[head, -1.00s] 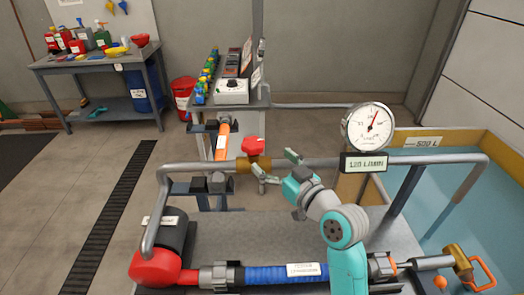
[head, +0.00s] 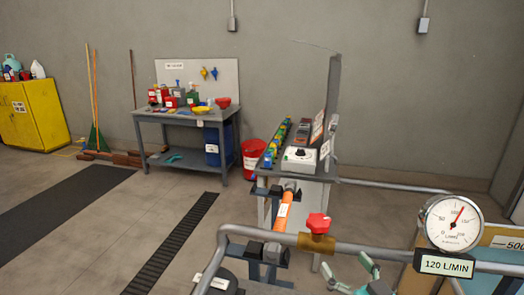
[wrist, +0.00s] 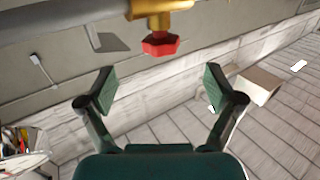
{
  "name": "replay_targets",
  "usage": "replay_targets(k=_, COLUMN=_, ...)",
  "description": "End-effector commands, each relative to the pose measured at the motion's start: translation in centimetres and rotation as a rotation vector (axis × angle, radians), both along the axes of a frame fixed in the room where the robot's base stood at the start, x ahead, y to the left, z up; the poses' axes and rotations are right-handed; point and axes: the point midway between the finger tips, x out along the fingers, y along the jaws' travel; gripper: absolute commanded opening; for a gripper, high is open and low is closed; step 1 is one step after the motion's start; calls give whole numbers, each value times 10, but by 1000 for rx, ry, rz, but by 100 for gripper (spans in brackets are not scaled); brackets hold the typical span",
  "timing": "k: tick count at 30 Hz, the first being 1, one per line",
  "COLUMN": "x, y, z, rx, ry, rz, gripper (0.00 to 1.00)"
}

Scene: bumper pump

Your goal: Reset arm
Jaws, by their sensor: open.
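My gripper (head: 350,274) shows at the bottom edge of the head view, to the right of and below the red valve knob (head: 318,223). Most of my arm is cut off by the frame. In the wrist view my gripper (wrist: 160,92) has its two green pads spread wide with nothing between them. The red knob (wrist: 160,44) on its brass fitting (wrist: 160,8) lies beyond the pads, near the top of that view, and I see no contact with it.
A grey pipe (head: 375,247) runs across the front with a round gauge (head: 453,223) and a 120 L/MIN label (head: 446,264). A control stand (head: 297,165) is behind the knob. A workbench (head: 185,117), red bucket (head: 252,157) and yellow cabinet (head: 33,112) stand farther back. Open floor lies left.

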Motion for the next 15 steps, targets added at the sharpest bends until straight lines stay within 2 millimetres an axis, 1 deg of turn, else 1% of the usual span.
replay_targets(k=1, x=-9, y=2, z=-17, rx=13, ry=20, rz=-14, gripper=91)
replay_targets(k=6, x=-43, y=5, z=-65, rx=48, ry=66, rz=-80, gripper=91)
replay_targets(k=11, x=-81, y=7, z=-104, rx=68, ry=105, rz=-138, gripper=91)
replay_targets(k=15, x=-118, y=9, z=-132, rx=74, ry=134, rz=-181, gripper=91)
